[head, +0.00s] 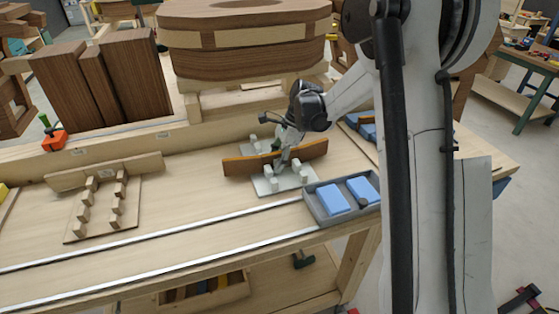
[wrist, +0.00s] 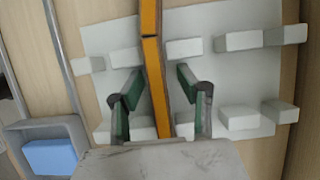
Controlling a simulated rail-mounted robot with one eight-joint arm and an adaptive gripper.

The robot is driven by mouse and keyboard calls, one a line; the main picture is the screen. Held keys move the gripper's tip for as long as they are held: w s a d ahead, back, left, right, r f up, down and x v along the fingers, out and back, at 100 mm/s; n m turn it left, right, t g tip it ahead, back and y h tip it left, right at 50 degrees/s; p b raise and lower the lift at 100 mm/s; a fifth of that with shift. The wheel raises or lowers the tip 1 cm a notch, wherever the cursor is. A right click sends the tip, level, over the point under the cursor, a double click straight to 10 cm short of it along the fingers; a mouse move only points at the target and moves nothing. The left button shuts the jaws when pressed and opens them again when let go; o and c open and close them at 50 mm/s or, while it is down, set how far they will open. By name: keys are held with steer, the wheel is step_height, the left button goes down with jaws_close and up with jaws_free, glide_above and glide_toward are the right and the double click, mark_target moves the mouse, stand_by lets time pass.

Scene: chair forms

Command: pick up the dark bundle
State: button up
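The dark bundle (head: 240,166) is a long, slightly curved brown strip standing on edge across a pale grey pegged plate (head: 264,188). In the wrist view the bundle (wrist: 151,62) shows an orange top edge and a dark side, and runs between rows of pale blocks. My gripper (head: 283,157) is over the middle of the bundle. In the wrist view my gripper (wrist: 160,82) is open, with one green-padded finger on each side of the bundle and a visible gap on both sides. The head view hides part of the fingertips.
A grey tray (head: 317,211) with blue blocks stands at the plate's front right. A pegged board (head: 100,214) with a pale strip (head: 140,166) lies to the left. Dark wood blocks (head: 60,85) and a large laminated form (head: 245,60) stand behind. The bench between the two pegged bases is clear.

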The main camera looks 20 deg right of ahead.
steer(key=shift+f+b, duration=0.25)
steer(key=shift+b, duration=0.05)
steer(key=shift+c, duration=0.5)
jaws_close()
